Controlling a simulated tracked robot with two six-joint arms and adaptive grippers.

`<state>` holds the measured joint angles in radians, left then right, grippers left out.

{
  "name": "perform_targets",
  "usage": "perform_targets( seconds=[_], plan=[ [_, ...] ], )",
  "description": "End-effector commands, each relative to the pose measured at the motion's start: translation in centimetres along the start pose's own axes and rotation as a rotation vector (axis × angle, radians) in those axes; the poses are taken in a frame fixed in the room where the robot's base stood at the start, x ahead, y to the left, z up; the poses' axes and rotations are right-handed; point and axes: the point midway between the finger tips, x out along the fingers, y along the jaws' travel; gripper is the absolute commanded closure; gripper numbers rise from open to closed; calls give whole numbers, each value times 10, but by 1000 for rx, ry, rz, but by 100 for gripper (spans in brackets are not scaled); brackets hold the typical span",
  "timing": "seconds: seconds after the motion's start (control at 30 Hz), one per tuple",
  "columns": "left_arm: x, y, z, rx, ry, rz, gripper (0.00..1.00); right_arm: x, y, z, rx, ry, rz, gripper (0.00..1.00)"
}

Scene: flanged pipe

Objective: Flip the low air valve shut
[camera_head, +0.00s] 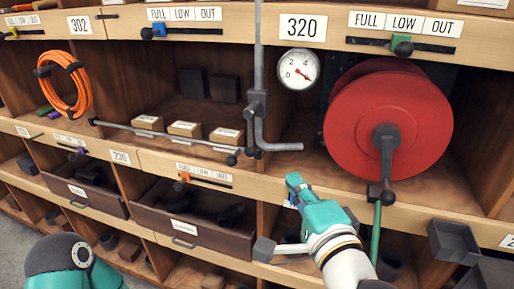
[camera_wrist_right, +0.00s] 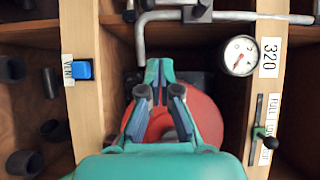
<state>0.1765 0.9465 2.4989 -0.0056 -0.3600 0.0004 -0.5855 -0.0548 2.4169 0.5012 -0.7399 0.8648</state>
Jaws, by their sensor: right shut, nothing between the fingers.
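A grey pipe (camera_head: 258,50) runs down the front of the shelf through a dark valve-like block (camera_head: 257,104) and bends right to an open end. The pipe (camera_wrist_right: 245,15) and its block (camera_wrist_right: 197,13) also show at the top of the right wrist view. A blue block (camera_wrist_right: 84,69) beside a white label sits on the shelf's front board. I cannot tell which of these is the low air valve. My right gripper (camera_head: 293,181) is shut and empty, below the pipe's open end; its closed fingers (camera_wrist_right: 160,67) show in the right wrist view. My left gripper is out of view.
A red reel (camera_head: 360,120) with a dark crank fills the bay at right. A round gauge (camera_head: 299,70) hangs beside the pipe. A grey rail (camera_head: 165,136) with dark knobs crosses the bay at left. Drawers (camera_head: 190,225) lie below.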

Motion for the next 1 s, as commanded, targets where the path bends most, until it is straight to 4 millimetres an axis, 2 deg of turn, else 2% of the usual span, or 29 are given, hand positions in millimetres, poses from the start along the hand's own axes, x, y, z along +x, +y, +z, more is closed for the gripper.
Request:
perform_targets(
  seconds=[0.1,0.37,0.57,0.77,1.0],
  plan=[
    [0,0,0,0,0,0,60,-4,-9,0,27,2,-21,100],
    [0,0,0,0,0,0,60,-3,-8,0,23,3,-18,100],
    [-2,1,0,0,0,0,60,8,-9,0,22,4,-17,100],
    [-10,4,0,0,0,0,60,39,-10,0,21,4,-15,100],
    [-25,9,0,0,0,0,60,89,-12,0,21,3,-15,100]
  ],
)
